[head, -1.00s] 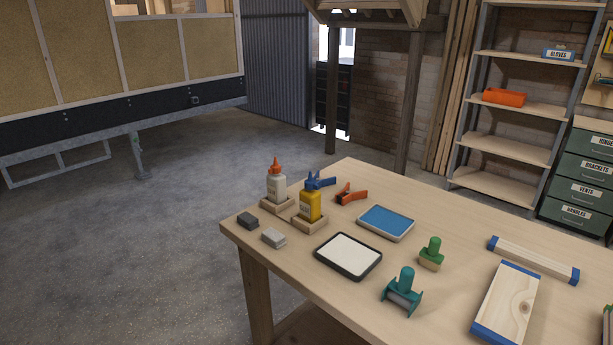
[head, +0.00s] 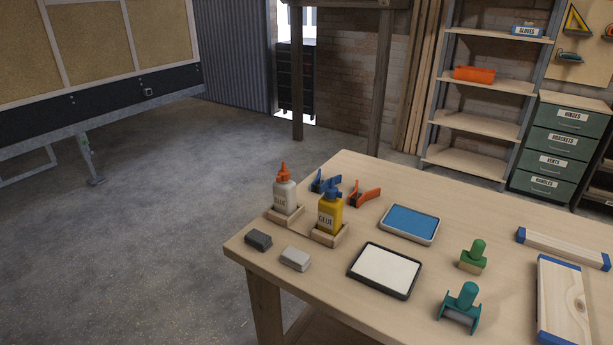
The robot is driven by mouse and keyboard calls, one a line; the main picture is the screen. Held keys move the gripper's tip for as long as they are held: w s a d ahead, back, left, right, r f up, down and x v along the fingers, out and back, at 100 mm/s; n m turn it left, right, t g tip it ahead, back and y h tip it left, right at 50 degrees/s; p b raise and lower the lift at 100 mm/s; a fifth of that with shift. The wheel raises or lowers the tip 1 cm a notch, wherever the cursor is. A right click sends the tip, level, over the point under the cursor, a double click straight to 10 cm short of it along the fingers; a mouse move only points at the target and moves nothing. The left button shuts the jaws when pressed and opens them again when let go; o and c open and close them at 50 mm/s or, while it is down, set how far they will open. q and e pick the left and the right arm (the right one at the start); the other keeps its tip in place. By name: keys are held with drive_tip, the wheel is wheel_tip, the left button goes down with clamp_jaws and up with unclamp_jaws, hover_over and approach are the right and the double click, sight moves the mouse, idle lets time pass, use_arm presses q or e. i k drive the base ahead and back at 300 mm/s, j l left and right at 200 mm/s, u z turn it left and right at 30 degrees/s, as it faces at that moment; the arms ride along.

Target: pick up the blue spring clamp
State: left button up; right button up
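The blue spring clamp (head: 321,183) lies on the wooden workbench (head: 450,222) in the head view, behind the two glue bottles. The yellow glue bottle (head: 329,213) hides part of it. An orange spring clamp (head: 364,194) lies just to its right. Neither of my grippers shows in the head view.
A white glue bottle (head: 285,196) stands in a wooden holder at the left. A dark block (head: 258,240), a light grey block (head: 295,258), a white pad (head: 385,269), a blue pad (head: 409,223) and rollers occupy the bench. Concrete floor (head: 150,240) is clear at left.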

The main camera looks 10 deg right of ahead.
sight(319, 181)
drive_tip(key=i+j, duration=0.2)
drive_tip(key=j, duration=0.15)
drive_tip(key=i+j+z, duration=0.1)
drive_tip(key=i+j, duration=0.3)
drive_tip(key=j, duration=0.3)
drive_tip(key=i+j+z, duration=0.1)
drive_tip(key=j, duration=0.2)
drive_tip(key=i+j, duration=0.25)
drive_tip(key=j, duration=0.15)
